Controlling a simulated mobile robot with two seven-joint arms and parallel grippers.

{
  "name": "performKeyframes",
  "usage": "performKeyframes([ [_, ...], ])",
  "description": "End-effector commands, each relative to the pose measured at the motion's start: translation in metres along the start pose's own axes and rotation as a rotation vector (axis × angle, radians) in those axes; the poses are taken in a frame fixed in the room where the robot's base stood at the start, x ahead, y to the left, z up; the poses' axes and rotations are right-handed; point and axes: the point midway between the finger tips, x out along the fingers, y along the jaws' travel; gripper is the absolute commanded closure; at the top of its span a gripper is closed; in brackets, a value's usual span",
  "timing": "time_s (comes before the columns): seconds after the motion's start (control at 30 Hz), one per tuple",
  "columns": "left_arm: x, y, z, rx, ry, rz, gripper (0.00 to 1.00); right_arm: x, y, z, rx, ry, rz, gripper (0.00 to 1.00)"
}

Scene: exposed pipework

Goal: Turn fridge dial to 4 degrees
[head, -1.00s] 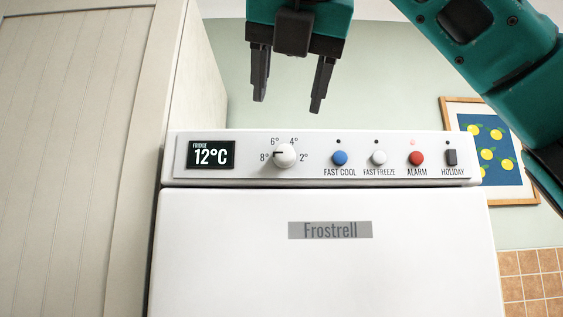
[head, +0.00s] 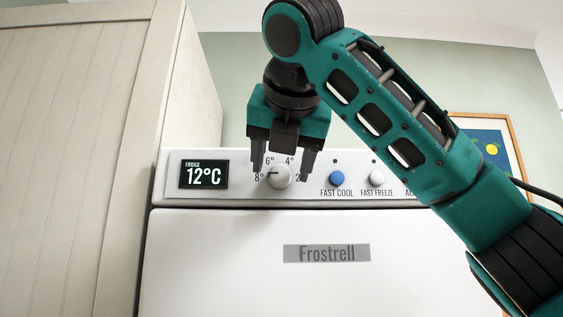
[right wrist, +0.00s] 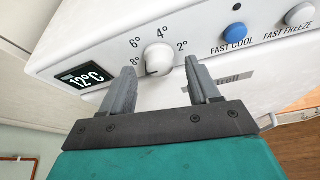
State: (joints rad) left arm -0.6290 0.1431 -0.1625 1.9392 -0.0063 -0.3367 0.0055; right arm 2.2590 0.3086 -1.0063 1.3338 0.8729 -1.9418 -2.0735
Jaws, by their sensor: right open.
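The white fridge dial (head: 279,175) is on the control panel, with 8°, 6°, 4° and 2° marked around it. Its dark pointer line points left, close to the 8° mark. The display (head: 204,174) reads 12°C. My right gripper (head: 283,176) is open, its fingers either side of the dial in the head view. In the right wrist view the dial (right wrist: 158,58) shows beyond and between the open fingertips (right wrist: 160,82), with nothing held. I cannot tell whether a finger touches it. My left gripper is not in view.
The blue FAST COOL button (head: 337,178) and white FAST FREEZE button (head: 376,178) are right of the dial. My right arm hides the panel's right end. A tall cream cabinet (head: 70,150) stands close on the left.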

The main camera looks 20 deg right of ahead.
Motion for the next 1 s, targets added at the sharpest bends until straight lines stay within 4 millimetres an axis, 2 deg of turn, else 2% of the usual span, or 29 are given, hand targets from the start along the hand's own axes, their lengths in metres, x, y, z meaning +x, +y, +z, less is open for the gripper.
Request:
performKeyframes([
  [0.13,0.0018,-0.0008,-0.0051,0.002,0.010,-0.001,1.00,0.0105,-0.0004,-0.0002,0.000,0.001,-0.001,0.39],
  [0.43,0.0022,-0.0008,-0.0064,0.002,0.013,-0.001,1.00,0.0122,-0.0002,-0.0002,0.000,0.000,0.000,0.39],
  [1.0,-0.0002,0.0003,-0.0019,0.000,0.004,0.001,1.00,0.0117,-0.0001,-0.0002,0.000,0.000,0.000,0.94],
])
